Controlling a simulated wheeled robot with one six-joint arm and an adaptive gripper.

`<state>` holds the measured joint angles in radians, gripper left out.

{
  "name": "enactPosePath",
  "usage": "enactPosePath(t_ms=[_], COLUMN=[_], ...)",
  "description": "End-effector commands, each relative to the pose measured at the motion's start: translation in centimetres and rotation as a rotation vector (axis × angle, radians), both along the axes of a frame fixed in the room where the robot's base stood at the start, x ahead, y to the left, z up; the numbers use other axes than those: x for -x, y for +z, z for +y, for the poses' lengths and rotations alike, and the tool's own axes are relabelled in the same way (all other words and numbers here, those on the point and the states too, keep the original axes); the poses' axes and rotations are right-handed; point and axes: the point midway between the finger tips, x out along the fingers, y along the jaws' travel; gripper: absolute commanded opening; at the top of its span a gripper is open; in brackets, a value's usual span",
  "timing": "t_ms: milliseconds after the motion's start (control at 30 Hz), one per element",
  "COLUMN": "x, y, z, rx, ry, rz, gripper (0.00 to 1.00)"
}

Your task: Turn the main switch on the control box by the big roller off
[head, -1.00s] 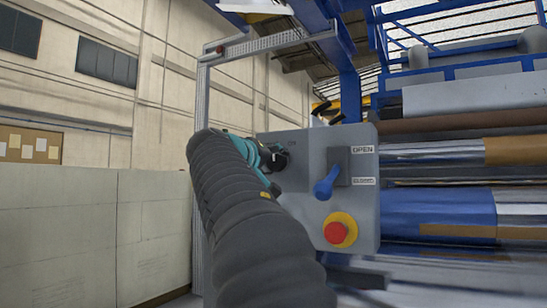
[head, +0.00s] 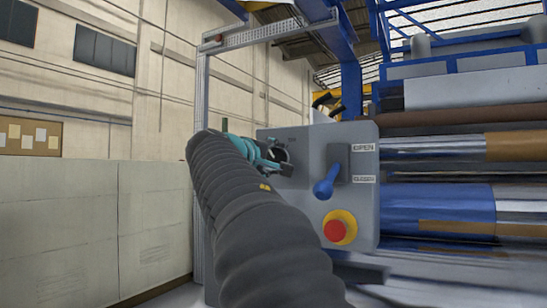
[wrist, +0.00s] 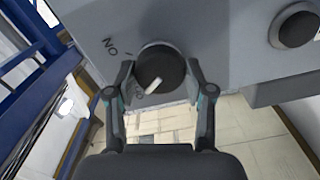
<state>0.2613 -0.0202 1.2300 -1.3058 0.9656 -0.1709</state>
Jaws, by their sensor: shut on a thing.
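The main switch is a round black knob with a white pointer bar (wrist: 153,86) on the grey control box (head: 305,200). In the wrist view its pointer slants toward the lower left, near a partly hidden mark, and away from the upside-down ON label (wrist: 110,47). My gripper (wrist: 160,70) is shut on the knob, one finger on each side. In the head view my gripper (head: 276,156) is at the upper left of the box face, and my own arm and fingers hide most of the knob.
A blue lever (head: 326,183) by OPEN and CLOSED labels and a red button (head: 335,231) on a yellow base sit on the box, right of my arm. The big rollers (head: 440,212) stand to the right. A low grey partition (head: 90,225) is at left.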

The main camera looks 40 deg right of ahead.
Motion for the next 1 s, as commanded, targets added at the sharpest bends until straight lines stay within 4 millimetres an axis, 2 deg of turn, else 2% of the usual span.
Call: enactPosePath(t_ms=[333, 367, 433, 467, 800, 1000], x=[-0.1, -0.1, -0.1, -0.1, 0.1, 0.9], y=[0.1, 0.1, 0.1, 0.1, 0.0, 0.1], z=[0.0, 0.0, 0.0, 0.0, 0.2, 2.3], rx=[0.004, 0.004, 0.004, 0.003, 0.002, 0.002], ry=[0.003, 0.003, 0.002, 0.001, 0.001, 0.005], rz=[0.003, 0.002, 0.002, 0.002, 0.001, 0.0], gripper=[0.18, 0.58, 0.75, 0.78, 0.78, 0.78])
